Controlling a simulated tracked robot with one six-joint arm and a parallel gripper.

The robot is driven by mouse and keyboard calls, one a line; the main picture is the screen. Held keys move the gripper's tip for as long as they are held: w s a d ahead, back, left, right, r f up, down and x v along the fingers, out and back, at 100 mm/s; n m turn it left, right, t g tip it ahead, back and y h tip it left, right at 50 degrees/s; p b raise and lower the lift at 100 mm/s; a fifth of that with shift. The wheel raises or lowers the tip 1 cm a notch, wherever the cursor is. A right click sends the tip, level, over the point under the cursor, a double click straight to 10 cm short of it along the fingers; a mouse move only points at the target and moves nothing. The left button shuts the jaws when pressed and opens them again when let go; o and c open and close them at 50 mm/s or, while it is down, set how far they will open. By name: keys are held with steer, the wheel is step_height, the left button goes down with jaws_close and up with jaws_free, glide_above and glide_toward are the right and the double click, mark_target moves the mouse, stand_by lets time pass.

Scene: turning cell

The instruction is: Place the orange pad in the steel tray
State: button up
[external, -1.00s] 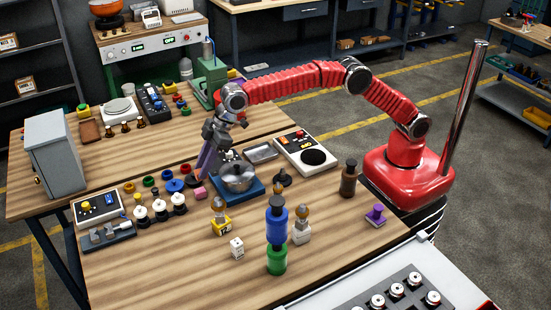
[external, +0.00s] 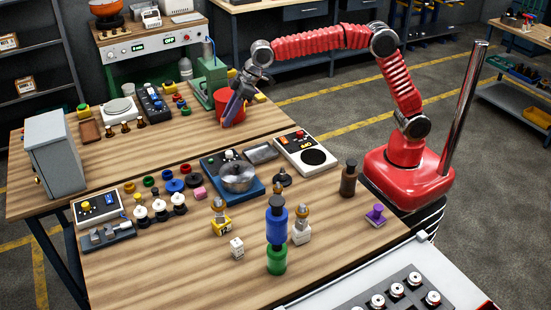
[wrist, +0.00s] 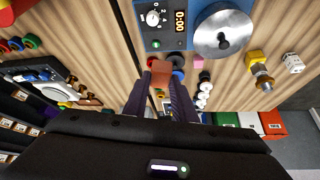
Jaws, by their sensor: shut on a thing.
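My gripper (external: 229,118) is raised over the far bench. In the wrist view its purple fingers (wrist: 161,80) are shut on a small orange-brown block, which looks like the orange pad (wrist: 162,70). The pad cannot be made out in the external view. The steel tray (external: 262,153) is a shallow grey tray on the near bench, between the blue hotplate and the white panel with a black disc. It lies to the right of and nearer than my gripper. I cannot make out the tray in the wrist view.
A red bucket (external: 240,98) stands just behind my gripper. The front of the near bench has clear wood.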

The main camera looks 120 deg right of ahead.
steer(key=m, duration=0.1)
glide_above(256, 155)
steer(key=w, duration=0.2)
step_height(256, 155, down, 3)
steer(key=s+a+f, duration=0.1)
steer(key=s+f, duration=0.3)
steer(key=f, duration=0.1)
steer(key=shift+s+f+h, duration=0.25)
steer(key=shift+f+h, duration=0.05)
steer(key=shift+h, duration=0.1)
steer(key=shift+f, duration=3.15)
steer(key=shift+f, duration=1.85)
steer(key=shift+f, duration=0.1)
